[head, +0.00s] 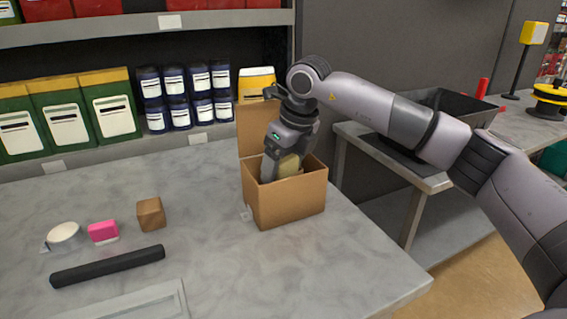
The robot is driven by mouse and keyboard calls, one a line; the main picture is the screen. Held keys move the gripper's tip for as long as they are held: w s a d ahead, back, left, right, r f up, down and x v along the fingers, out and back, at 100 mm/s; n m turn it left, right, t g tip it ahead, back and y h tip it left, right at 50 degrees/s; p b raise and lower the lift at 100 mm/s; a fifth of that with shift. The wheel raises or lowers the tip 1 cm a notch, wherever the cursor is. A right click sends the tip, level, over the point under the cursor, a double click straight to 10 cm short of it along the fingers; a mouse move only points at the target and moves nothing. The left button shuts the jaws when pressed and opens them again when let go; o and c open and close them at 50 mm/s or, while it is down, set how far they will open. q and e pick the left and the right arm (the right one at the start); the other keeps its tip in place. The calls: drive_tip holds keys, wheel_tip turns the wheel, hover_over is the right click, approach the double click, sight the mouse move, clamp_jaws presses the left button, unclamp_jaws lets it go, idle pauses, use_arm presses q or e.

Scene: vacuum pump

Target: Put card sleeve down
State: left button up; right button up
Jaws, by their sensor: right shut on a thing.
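My right gripper (278,172) reaches down from above into an open cardboard box (287,203) on the grey worktop. It is shut on a pale yellow-tan piece that looks like the card sleeve (289,165), which shows just above the box's near wall. The fingertips and the lower part of the sleeve are hidden inside the box. I cannot tell whether the sleeve touches the box's floor. My left gripper is not in view.
The box's flap (251,130) stands up at the back left. A tape roll (64,235), a pink block (103,231), a small brown box (151,214) and a black bar (108,266) lie at left. Shelves (160,25) with packs and tins stand behind. The worktop's front right is clear.

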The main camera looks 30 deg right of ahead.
drive_tip(key=shift+s+f, duration=0.15)
drive_tip(key=shift+f, duration=0.2)
drive_tip(key=o, duration=1)
drive_tip(key=shift+s+f, duration=0.1)
drive_tip(key=shift+f, duration=0.05)
drive_tip(key=shift+r, duration=0.3)
drive_tip(key=v, duration=1.3)
drive_tip(key=shift+w, duration=0.35)
